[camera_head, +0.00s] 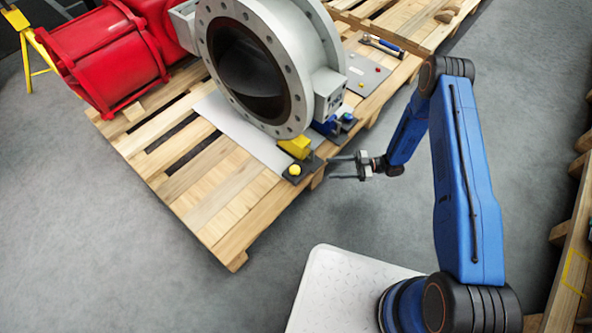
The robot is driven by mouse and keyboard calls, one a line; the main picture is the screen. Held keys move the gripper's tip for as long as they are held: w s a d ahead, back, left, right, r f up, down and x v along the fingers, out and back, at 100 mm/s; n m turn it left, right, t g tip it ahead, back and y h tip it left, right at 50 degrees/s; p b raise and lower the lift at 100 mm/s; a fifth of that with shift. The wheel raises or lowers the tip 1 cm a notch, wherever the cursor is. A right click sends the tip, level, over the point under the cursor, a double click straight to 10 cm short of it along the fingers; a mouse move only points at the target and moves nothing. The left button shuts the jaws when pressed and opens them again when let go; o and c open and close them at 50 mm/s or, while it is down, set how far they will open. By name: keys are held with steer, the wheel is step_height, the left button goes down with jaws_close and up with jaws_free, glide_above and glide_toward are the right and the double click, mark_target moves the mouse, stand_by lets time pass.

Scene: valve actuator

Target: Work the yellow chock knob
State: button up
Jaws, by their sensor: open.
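The yellow chock knob (294,170) is a small round knob on a dark base plate (303,166) near the pallet's front edge. A yellow wedge-like chock (296,147) sits just behind it, against the bottom of the large grey flanged valve (262,70). My gripper (331,168) is to the right of the knob, apart from it. Its fingers point left towards the knob, and it is open and empty. The exact height of the gripper over the pallet edge cannot be told.
The valve stands on a wooden pallet (205,215). A blue block (325,127) and a blue knob (346,117) lie right of the chock. A plate with small buttons (365,75) and a blue-handled tool (382,45) are further back. Red machinery (105,55) stands at left.

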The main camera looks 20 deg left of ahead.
mark_target(300, 170)
steer(key=x, duration=1.7)
steer(key=shift+c, duration=0.7)
steer(key=c, duration=0.9)
